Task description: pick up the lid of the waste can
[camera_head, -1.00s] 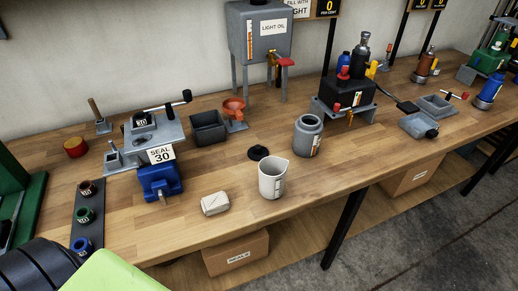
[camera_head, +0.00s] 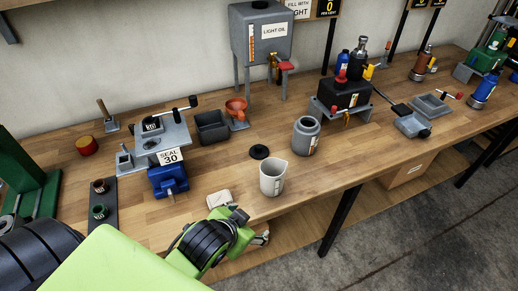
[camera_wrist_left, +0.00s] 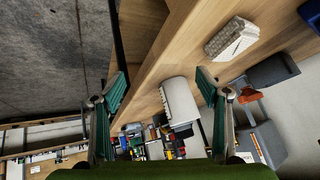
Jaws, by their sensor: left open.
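A small black round lid with a knob (camera_head: 259,152) lies on the bench top. A grey can with a label (camera_head: 306,136) stands to its right; I cannot tell for certain that this is the waste can. My left gripper (camera_head: 262,238) is at the bench's front edge, nearer to me than the lid and apart from it. In the left wrist view its two green fingers (camera_wrist_left: 158,95) are spread with nothing gripped. A pale beaker (camera_wrist_left: 180,104) shows beyond them there. The lid cannot be made out in the wrist view. My right gripper is not in view.
The pale beaker (camera_head: 272,178) stands just in front of the lid. A whitish block (camera_head: 220,198) lies close to my left gripper. A blue press with a "SEAL 30" sign (camera_head: 170,176) is to the left, and a dark open bin (camera_head: 211,127) behind. Clear wood surrounds the lid's left side.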

